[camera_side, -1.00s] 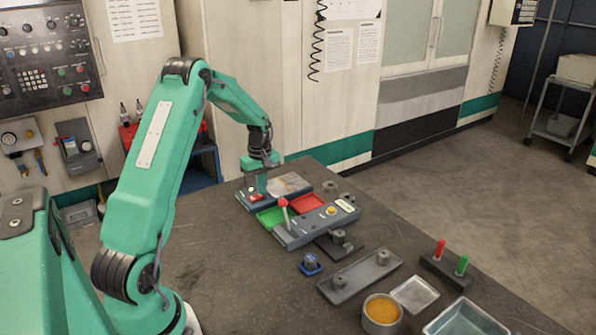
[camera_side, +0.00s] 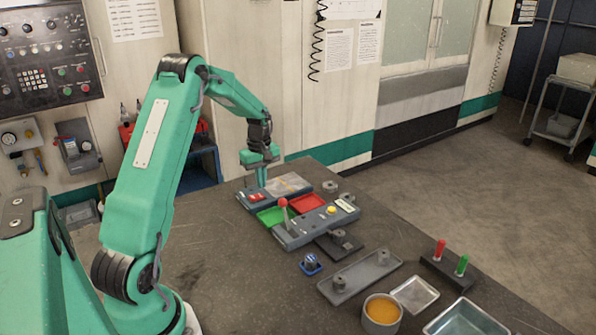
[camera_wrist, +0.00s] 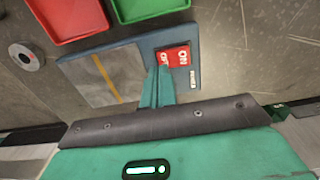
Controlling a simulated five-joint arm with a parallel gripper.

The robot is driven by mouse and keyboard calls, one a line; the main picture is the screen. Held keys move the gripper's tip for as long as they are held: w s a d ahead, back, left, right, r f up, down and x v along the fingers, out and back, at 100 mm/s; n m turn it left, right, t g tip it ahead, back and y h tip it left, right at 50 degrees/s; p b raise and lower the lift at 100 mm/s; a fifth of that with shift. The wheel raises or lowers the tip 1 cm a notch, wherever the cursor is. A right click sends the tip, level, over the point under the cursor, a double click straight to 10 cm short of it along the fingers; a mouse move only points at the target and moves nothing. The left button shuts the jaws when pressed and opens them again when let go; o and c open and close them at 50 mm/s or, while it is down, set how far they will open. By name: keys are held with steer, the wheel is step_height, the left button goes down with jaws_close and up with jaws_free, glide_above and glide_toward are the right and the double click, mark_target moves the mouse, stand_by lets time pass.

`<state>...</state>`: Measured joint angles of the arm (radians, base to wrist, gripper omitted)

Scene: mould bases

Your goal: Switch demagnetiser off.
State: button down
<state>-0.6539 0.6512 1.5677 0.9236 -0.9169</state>
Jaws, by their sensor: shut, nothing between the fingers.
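The demagnetiser (camera_side: 289,184) is a low blue-grey block with a paler top plate, at the far left end of the bench. It also shows in the wrist view (camera_wrist: 105,75), with an orange stripe across its plate. Its red rocker switch (camera_side: 256,197) shows in the wrist view (camera_wrist: 179,56) with ON and OFF lettering; the OFF half is beside my fingertips and partly hidden. Which half is pressed down I cannot tell. My gripper (camera_side: 262,184) is shut and empty, pointing down beside the switch. In the wrist view its fingertips (camera_wrist: 157,72) overlap the switch's edge; contact is unclear.
A green tray (camera_side: 270,216) and a red tray (camera_side: 306,203) lie in front of the demagnetiser. A grey control box with a red-knobbed lever (camera_side: 283,203) stands nearer. Several metal parts and an orange-filled bowl (camera_side: 382,312) are at the right. The near-left bench is clear.

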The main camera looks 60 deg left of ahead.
steer(key=shift+r, duration=2.25)
steer(key=s+d+r+m+t, duration=0.15)
steer(key=d+r+m, duration=0.25)
steer(key=d+r, duration=0.4)
steer(key=s+d+r+m+t, duration=0.1)
steer(key=s+d+r+m, duration=0.3)
steer(key=d, duration=0.6)
steer(key=s+d+r+m+t, duration=0.2)
steer(key=s+d+m+t, duration=0.1)
steer(key=s+d+m, duration=0.7)
steer(key=s+d, duration=0.3)
steer(key=shift+d+r, duration=0.2)
steer(key=shift+d, duration=0.05)
steer(key=shift+s, duration=0.1)
